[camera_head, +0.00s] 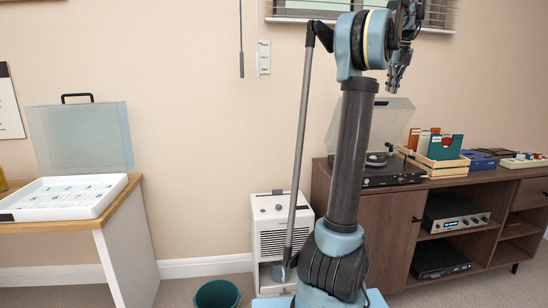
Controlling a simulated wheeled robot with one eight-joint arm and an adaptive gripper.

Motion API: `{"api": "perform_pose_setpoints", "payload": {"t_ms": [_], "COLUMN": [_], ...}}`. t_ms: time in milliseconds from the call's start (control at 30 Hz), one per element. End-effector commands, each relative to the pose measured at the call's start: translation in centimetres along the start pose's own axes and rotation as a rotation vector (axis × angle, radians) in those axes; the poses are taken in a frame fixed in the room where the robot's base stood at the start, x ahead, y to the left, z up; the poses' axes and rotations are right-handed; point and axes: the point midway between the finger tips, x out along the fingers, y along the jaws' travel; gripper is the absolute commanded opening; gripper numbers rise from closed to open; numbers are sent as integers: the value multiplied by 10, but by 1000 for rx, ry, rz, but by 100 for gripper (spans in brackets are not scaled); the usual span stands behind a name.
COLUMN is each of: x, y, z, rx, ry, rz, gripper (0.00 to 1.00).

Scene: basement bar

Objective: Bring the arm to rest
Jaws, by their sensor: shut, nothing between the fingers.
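My arm stands upright in the right half of the head view, its lower link rising to an elbow near the top edge. My gripper (396,82) hangs at the top right, pointing down, in front of the wall and above the turntable lid. It is shut and empty, touching nothing that I can see. The part of the arm above it is cut off by the top edge.
A wooden sideboard (376,222) holds a record player (388,176) with its lid up and a crate of records (435,162). At left, a table (95,224) bears a white tray (98,206). A dehumidifier-like white unit (271,213) and green bin (217,295) stand on the floor.

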Motion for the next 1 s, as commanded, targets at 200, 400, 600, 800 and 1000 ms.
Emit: {"api": "perform_pose_setpoints", "payload": {"t_ms": [200, 400, 600, 800, 1000], "x": [20, 47, 80, 118, 163], "y": [73, 143, 208, 267, 320], "z": [-10, -33, -66, -108, -158], "rx": [-336, -692, -1047, -1400, -1756], "ry": [7, 13, 17, 20, 22], "rz": [4, 8, 12, 16, 20], "gripper": [0, 0, 0, 0, 0]}}
